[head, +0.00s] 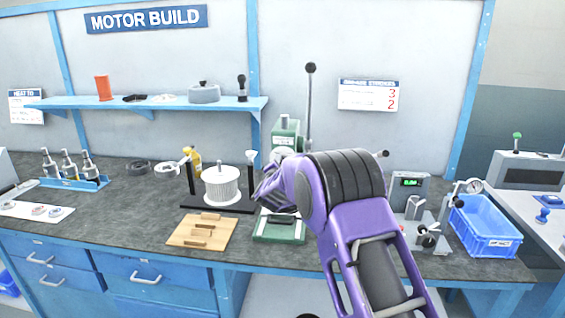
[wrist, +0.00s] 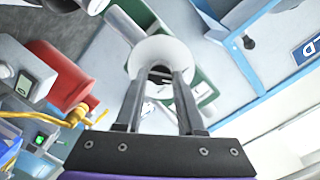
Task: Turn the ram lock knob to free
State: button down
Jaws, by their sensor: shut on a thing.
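The green press (head: 286,136) stands at the back of the bench, with a tall black-knobbed lever and a green base (head: 280,228) in front. My purple arm covers part of it, and my fingertips are hidden in the head view. In the wrist view, my gripper (wrist: 160,76) is shut on a small dark knob (wrist: 159,70) in front of a round white plate (wrist: 158,48) on the green press. The fingers lie on either side of the knob. Any marking on the plate is too small to read.
Left of the press are a white-wound stator (head: 222,186) on a black stand and a wooden block tray (head: 202,231). A gauge fixture (head: 428,232) and a blue bin (head: 486,228) stand right of my arm. A shelf (head: 150,104) runs along the back wall.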

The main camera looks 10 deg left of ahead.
jog(key=shift+a+r+n+p, duration=0.2)
jog(key=shift+n+p, duration=0.15)
jog(key=shift+n, duration=0.65)
jog(key=c, duration=0.5)
grip_release()
jog(key=shift+d+f, duration=0.1)
jog(key=shift+c, duration=0.2)
jog(key=s+r, duration=0.1)
jog(key=s, duration=1.6)
jog(key=shift+s+a+r+b, duration=0.2)
jog(key=shift+a+r+b, duration=0.05)
jog(key=shift+a+b, duration=0.15)
